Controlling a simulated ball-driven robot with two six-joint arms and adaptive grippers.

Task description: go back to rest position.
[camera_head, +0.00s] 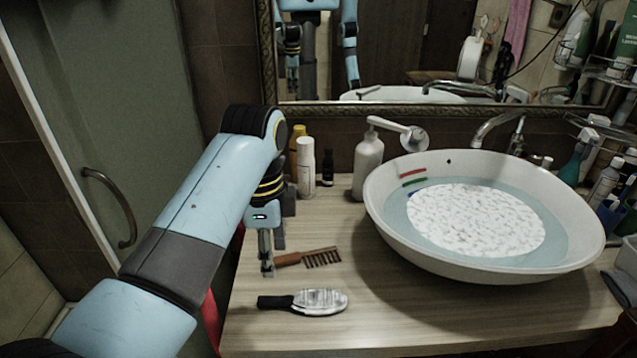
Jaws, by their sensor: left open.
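My left arm comes in from the lower left and bends down over the left end of the wooden counter (400,315). My left gripper (267,272) points down, open and empty, just left of a brown comb (322,257) and above a black-handled hairbrush (318,301). I cannot tell whether its fingertips touch the comb's handle end. My right gripper does not show directly in the head view.
A white basin (385,222) with water stands on the right of the counter; coloured items lie at its left wall. A soap dispenser (367,163) and several bottles (306,168) stand behind. A mirror (400,50) hangs at the back. A door (110,90) is left.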

